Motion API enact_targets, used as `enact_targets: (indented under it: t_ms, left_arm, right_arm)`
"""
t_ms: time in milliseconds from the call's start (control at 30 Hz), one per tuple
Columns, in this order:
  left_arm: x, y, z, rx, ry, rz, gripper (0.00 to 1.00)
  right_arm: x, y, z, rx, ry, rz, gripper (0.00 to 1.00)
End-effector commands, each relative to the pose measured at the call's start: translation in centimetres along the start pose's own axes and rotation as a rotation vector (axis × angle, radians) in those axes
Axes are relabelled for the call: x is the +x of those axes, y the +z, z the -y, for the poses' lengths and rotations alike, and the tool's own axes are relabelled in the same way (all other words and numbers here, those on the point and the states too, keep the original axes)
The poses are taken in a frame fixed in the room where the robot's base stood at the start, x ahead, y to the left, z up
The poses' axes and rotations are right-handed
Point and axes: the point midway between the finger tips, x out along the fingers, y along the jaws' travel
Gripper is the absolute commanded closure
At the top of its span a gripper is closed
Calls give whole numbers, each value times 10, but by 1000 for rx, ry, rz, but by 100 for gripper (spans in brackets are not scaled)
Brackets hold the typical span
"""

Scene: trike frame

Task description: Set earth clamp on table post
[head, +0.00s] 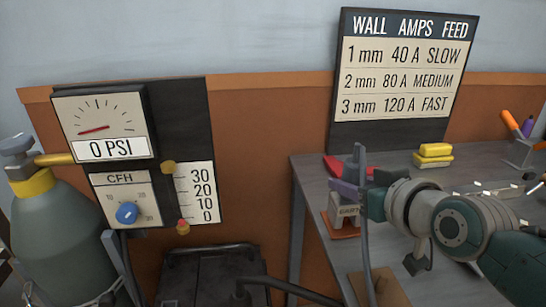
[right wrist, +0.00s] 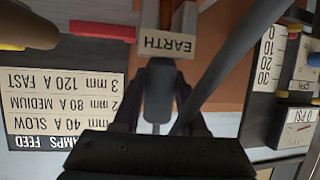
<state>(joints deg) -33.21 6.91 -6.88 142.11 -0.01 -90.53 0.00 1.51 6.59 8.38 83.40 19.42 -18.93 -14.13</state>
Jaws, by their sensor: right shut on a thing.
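The table post is a pale block lettered EARTH (head: 346,211) on an orange base at the table's left edge; its lettered face also shows upside down in the right wrist view (right wrist: 168,45). My right gripper (head: 352,190) reaches in from the right at the post. In the right wrist view its fingers (right wrist: 160,115) are shut on a grey piece, apparently the earth clamp (right wrist: 159,85), just in front of the EARTH face. A dark cable (right wrist: 232,62) runs beside it. The gripper partly hides the post top; I cannot tell whether clamp and post touch. My left gripper is not in view.
The grey table (head: 310,180) also holds yellow blocks (head: 434,152) and a red item (head: 334,166). The amps sign (head: 402,65) stands behind. A gas cylinder (head: 45,240) and gauge panel (head: 190,110) stand left. A dark cart (head: 215,275) is left of the table.

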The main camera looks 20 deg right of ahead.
Motion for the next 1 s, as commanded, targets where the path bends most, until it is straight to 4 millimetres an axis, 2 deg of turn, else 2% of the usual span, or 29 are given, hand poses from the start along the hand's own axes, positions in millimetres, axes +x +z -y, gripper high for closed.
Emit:
enact_targets:
  t_ms: [133, 167, 467, 767, 867, 1000]
  left_arm:
    - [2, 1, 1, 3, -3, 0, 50]
    - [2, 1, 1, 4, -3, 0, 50]
    - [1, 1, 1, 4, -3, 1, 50]
    - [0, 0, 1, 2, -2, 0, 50]
    - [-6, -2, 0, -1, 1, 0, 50]
    - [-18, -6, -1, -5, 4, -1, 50]
  right_arm:
    - [1, 1, 0, -1, 0, -3, 100]
    - [1, 1, 0, -1, 0, -3, 57]
    - [1, 1, 0, 0, 0, -2, 23]
    - [-2, 3, 0, 0, 0, 3, 23]
    - [-13, 1, 0, -1, 0, 3, 23]
    - [-40, 0, 0, 0, 0, 3, 23]
